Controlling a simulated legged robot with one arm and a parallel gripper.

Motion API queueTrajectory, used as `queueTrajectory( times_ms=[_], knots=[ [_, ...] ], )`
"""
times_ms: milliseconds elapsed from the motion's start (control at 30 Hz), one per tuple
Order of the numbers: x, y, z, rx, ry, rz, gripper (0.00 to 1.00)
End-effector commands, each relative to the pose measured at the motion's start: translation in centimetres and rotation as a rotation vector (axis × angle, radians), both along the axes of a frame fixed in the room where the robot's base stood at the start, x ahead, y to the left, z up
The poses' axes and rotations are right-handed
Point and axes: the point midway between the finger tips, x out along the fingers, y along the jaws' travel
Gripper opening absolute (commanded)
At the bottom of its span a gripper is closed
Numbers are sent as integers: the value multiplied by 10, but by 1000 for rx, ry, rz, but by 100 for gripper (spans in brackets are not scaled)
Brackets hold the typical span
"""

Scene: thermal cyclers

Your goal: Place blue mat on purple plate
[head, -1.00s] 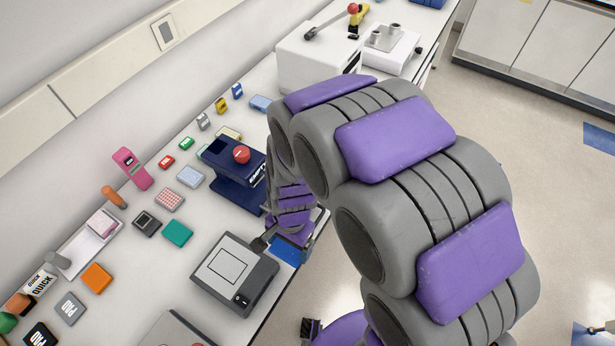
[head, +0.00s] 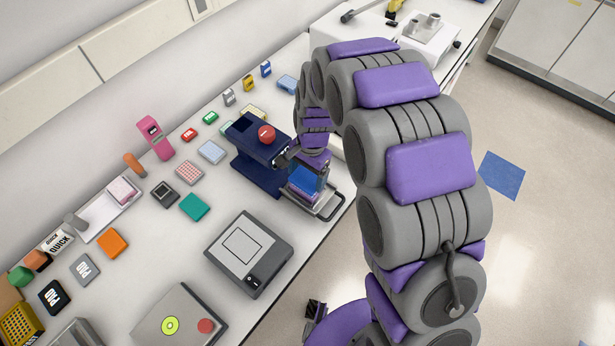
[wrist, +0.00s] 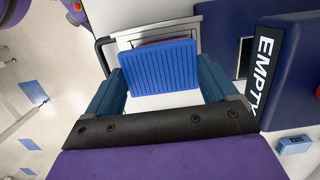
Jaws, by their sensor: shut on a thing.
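The blue mat (wrist: 160,66) is a ribbed square pad between the teal fingers of my gripper (wrist: 160,84) in the wrist view. My gripper is shut on it. In the head view the blue mat (head: 305,181) shows in my gripper over the pulled-out metal tray (head: 329,207) of the navy machine. A thin purple strip, which looks like the purple plate (wrist: 163,43), shows just beyond the mat's far edge in the tray. The mat hides most of it. I cannot tell whether mat and plate touch.
The navy machine (head: 258,150) with a red knob and an "EMPTY" label (wrist: 263,72) stands right beside my gripper. A grey device (head: 249,253) sits nearer along the table. Several small coloured blocks line the wall side. The table's front edge runs close by.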

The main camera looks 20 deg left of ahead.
Motion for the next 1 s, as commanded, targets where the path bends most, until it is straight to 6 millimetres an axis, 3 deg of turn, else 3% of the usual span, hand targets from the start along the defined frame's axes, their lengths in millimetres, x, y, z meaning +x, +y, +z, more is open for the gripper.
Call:
queueTrajectory(
  times_ms=[233, 500, 800, 833, 933, 1000],
  knots=[
    [12, -1, -1, 4, -1, -1, 56],
    [10, -2, -35, 5, -1, -1, 56],
    [11, 2, -37, 1, -1, 0, 56],
    [11, 1, -37, 1, -2, 0, 89],
    [11, 1, -37, 1, -2, 0, 99],
    [10, 0, -36, 3, -1, 0, 100]
  ],
)
